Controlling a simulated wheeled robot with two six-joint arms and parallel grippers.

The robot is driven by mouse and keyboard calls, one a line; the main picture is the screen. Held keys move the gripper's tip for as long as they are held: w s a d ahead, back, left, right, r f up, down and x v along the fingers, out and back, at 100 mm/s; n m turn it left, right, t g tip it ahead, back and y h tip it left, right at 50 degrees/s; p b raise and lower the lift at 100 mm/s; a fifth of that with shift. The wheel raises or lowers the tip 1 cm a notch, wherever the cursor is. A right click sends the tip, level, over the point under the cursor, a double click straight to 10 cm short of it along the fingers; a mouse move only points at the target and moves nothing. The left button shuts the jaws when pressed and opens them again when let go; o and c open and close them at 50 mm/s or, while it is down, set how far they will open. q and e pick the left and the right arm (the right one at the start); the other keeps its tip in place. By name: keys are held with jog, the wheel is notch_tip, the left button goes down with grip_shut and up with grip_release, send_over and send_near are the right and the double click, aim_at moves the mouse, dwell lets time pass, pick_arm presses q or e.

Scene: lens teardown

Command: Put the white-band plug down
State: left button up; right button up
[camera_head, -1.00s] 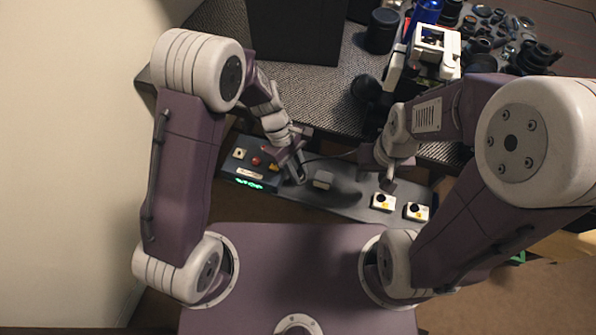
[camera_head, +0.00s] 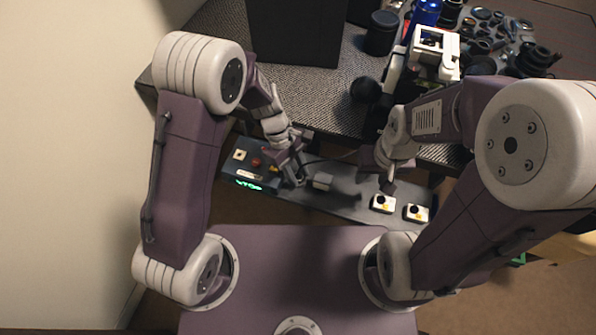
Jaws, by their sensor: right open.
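My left gripper (camera_head: 294,176) points down over the dark grey shelf (camera_head: 343,203), beside the control box. Its fingers are small and dark, and I cannot tell whether they are open or shut. My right gripper (camera_head: 388,184) is open and points down just above the left one of two white boxes (camera_head: 383,203) with black knobs.
A control box (camera_head: 254,170) with a red button and a green lit display sits at the shelf's left end. A second white knob box (camera_head: 417,213) stands to the right. Behind, the textured table (camera_head: 290,95) carries a dark panel, a white-and-black device (camera_head: 436,52) and several lens parts.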

pick_arm(q)
jog(key=p+v, duration=0.4)
jog(key=v, duration=0.8)
jog(key=shift+w+r, duration=0.15)
jog(key=shift+r, duration=0.05)
jog(key=s+a+m+t+y, duration=0.1)
jog(key=s+a+m+t, duration=0.1)
jog(key=s+a+m, duration=0.2)
jog(key=s+a+m+t+y, duration=0.2)
jog(key=s+a+m, duration=0.2)
jog(key=a, duration=0.6)
jog(key=shift+r+m, duration=0.4)
jog(key=shift+m, duration=0.5)
